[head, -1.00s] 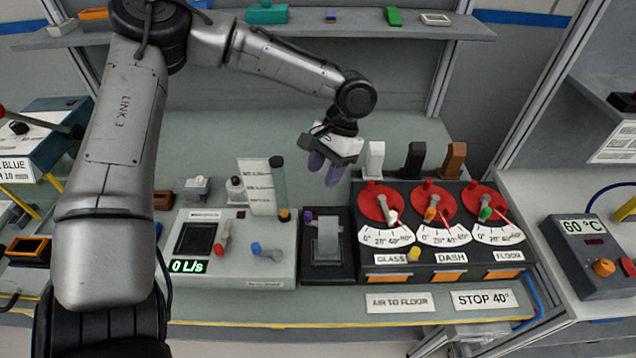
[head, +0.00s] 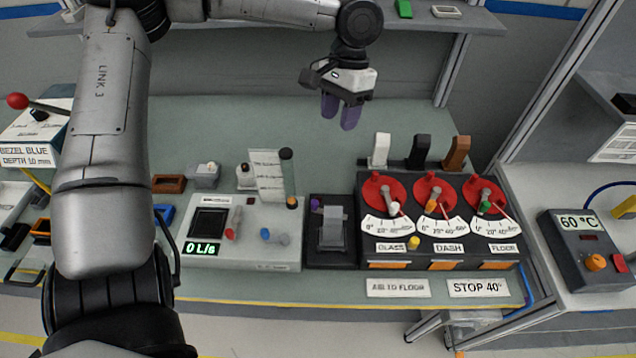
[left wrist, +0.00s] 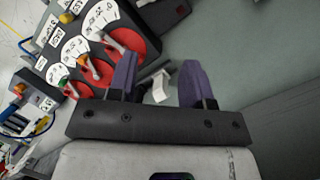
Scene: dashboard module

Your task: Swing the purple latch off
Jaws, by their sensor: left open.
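A small purple piece (head: 316,204), which looks like the purple latch, sits at the upper left of a black box (head: 330,257) with a grey upright block (head: 332,230). How the latch is turned is too small to tell. My left gripper (head: 340,112) has purple fingers and hangs in the air above the back of the bench, well behind the latch and a little to its right. Its fingers (left wrist: 160,68) are apart with nothing gripped in the left wrist view. The latch cannot be made out there. My right gripper is not in view.
Right of the black box stands a panel with red dials (head: 434,193) and white, black and brown levers (head: 418,151) behind it. The bench (head: 230,120) behind is clear.

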